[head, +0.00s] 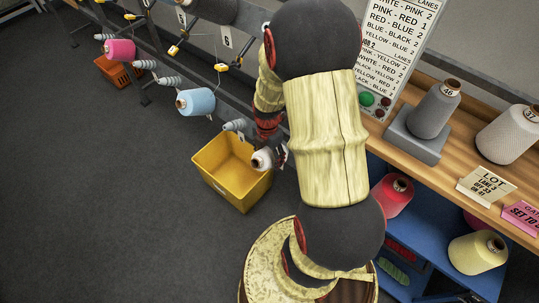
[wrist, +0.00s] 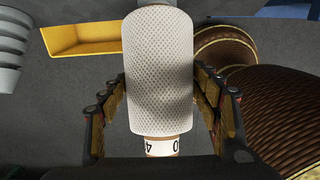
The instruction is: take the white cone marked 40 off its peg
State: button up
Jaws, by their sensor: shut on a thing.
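The white cone (wrist: 160,70) is between the two fingers of my gripper (wrist: 160,88) in the wrist view. Its textured side fills the middle, and its near end shows a tube with a label, partly seen, reading 40 upside down. In the head view the cone (head: 264,160) is small and partly hidden by my gripper (head: 279,152), over the yellow bin. A grey ribbed peg (head: 236,125) stands up and left of it, with the cone apart from it. A grey ribbed piece also shows at the wrist view's left edge (wrist: 10,45).
The yellow bin (head: 215,182) is below the cone. A light blue cone (head: 196,102) and a pink cone (head: 120,49) sit on pegs along the rail. A wooden bench (head: 455,160) at right bears a grey cone (head: 434,110) marked 46. The floor at left is clear.

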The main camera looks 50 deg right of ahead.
jog(key=a+r+p, duration=0.6)
jog(key=a, duration=0.3)
jog(key=shift+s+a+r, duration=0.35)
jog(key=shift+s+r, duration=0.05)
dwell(1.0)
jog(key=shift+w, duration=0.1)
